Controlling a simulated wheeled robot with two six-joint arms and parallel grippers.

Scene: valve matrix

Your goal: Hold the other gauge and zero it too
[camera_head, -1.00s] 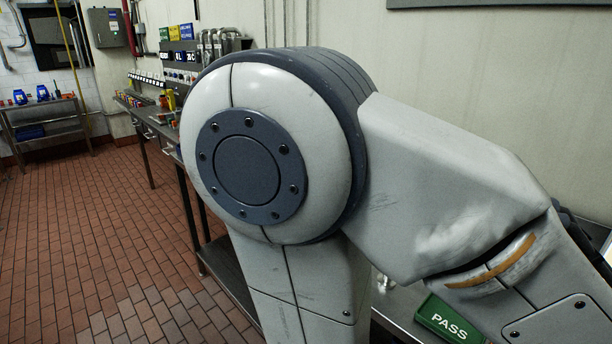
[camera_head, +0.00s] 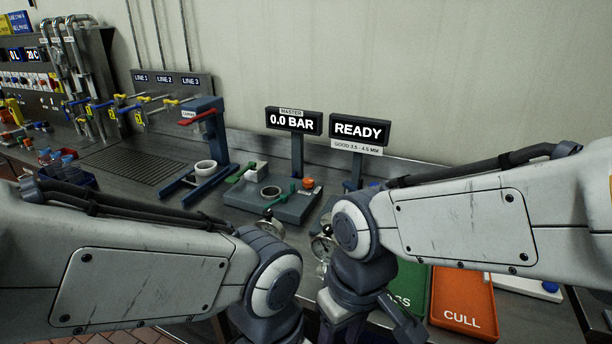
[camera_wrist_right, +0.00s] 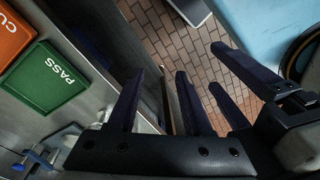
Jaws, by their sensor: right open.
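One round silver gauge (camera_head: 322,246) shows at the bench front, partly hidden by my right wrist. A second silver round part, apparently the other gauge (camera_head: 270,226), stands just behind my left wrist; their dials cannot be read. In the right wrist view my right gripper (camera_wrist_right: 160,73) has its dark fingers apart, with nothing between them. More dark fingers (camera_wrist_right: 232,66) beside it look like my left gripper's; their opening is unclear. In the head view both gripper tips are hidden or cut off. The MASTER display (camera_head: 294,121) reads 0.0 BAR.
The READY display (camera_head: 360,130) stands right of the MASTER one. A blue press stand (camera_head: 207,150) is left. A green PASS tray (camera_head: 413,290) and an orange CULL tray (camera_head: 462,300) lie right.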

